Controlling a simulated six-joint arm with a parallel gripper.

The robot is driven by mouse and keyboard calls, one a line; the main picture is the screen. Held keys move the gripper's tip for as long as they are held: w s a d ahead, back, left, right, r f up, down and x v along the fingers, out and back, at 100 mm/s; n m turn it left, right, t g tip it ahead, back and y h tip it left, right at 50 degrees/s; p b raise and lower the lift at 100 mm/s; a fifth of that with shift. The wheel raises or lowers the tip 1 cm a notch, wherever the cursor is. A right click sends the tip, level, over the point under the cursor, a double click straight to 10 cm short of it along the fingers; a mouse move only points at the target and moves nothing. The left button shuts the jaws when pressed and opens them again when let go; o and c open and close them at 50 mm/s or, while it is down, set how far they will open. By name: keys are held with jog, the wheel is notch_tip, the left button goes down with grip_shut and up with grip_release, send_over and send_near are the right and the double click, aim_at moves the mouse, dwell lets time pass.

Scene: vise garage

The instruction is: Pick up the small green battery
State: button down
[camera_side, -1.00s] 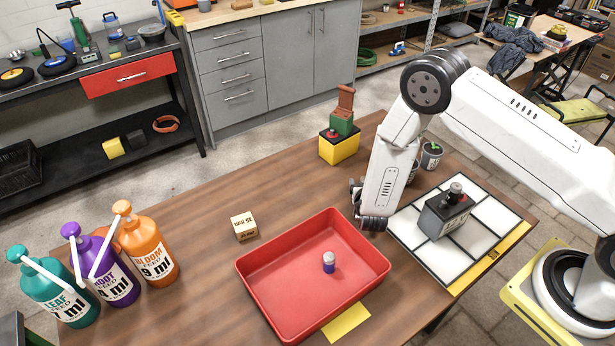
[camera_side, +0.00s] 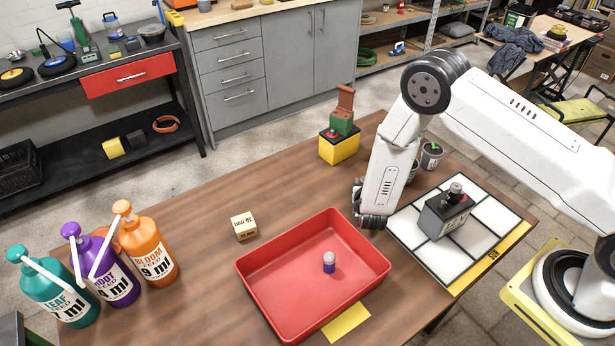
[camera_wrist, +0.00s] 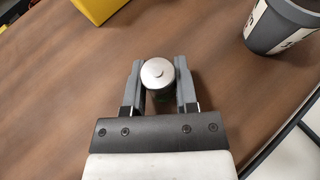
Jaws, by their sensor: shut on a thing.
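My gripper (camera_wrist: 160,80) is shut on a battery (camera_wrist: 158,73) in the wrist view. The battery stands end-on between the two grey fingers, with its silver top toward the camera and a dark body below; its green colour is hard to make out. The wooden table lies beneath it, and I cannot tell whether the battery touches it. In the side view my wrist is behind the red tray's far right corner, and the held battery is hidden there. Another battery, purple with a silver top (camera_side: 329,262), stands in the red tray (camera_side: 262,262).
A tiled board (camera_side: 408,234) with a grey device (camera_side: 446,214) lies right of my wrist. Grey cups (camera_wrist: 280,25) stand near the gripper. Bottles (camera_side: 148,250) stand far left. The table's middle is clear.

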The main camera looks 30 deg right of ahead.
jog(key=shift+r, duration=0.15)
jog(key=shift+r, duration=0.8)
jog(key=s+r, duration=1.1)
jog(key=s, duration=0.3)
jog(key=shift+a, duration=0.25)
jog(key=shift+w+r, duration=0.1)
